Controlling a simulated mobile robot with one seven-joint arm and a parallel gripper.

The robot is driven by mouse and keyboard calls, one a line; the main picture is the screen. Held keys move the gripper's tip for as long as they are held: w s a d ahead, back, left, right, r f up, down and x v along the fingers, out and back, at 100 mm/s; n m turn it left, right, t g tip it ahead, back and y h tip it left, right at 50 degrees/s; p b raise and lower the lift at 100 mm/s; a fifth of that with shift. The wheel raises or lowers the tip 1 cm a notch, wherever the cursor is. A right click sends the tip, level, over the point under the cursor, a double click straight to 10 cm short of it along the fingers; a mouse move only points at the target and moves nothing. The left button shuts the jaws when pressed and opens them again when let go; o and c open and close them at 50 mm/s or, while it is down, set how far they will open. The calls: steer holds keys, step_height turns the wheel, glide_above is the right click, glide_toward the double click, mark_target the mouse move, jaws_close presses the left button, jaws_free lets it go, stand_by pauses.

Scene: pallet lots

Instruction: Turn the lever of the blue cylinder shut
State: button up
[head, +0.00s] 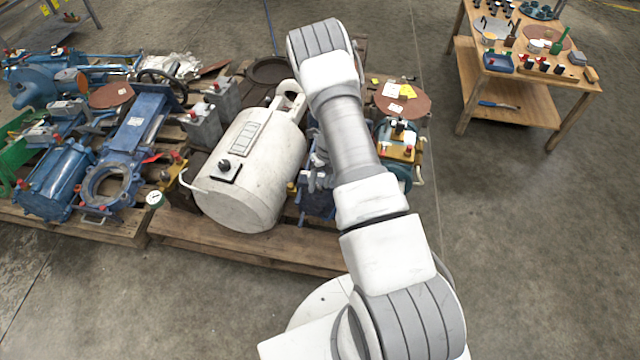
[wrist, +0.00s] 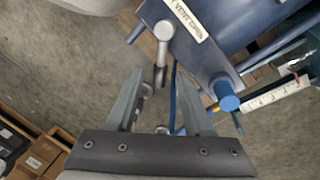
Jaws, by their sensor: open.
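In the wrist view a blue cylinder body (wrist: 220,35) fills the upper right, with a white label that seems to read "VENT OPEN". A grey lever (wrist: 162,55) with a round pale hub is beside the label, and its darker end points down the picture toward my gripper (wrist: 160,82). My gripper is open, with one finger on each side of the lever's end in the picture. No contact shows, and I cannot tell the depth between them. In the head view my arm hides most of a blue object (head: 318,205), which may be this cylinder.
A blue-green unit (head: 400,165) with a brown disc is to the right. Other blue machinery (head: 60,180) crowds the left pallet. A wooden table (head: 510,95) stands upper right; the right floor is clear.

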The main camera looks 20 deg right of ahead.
jaws_close()
stand_by(1.4)
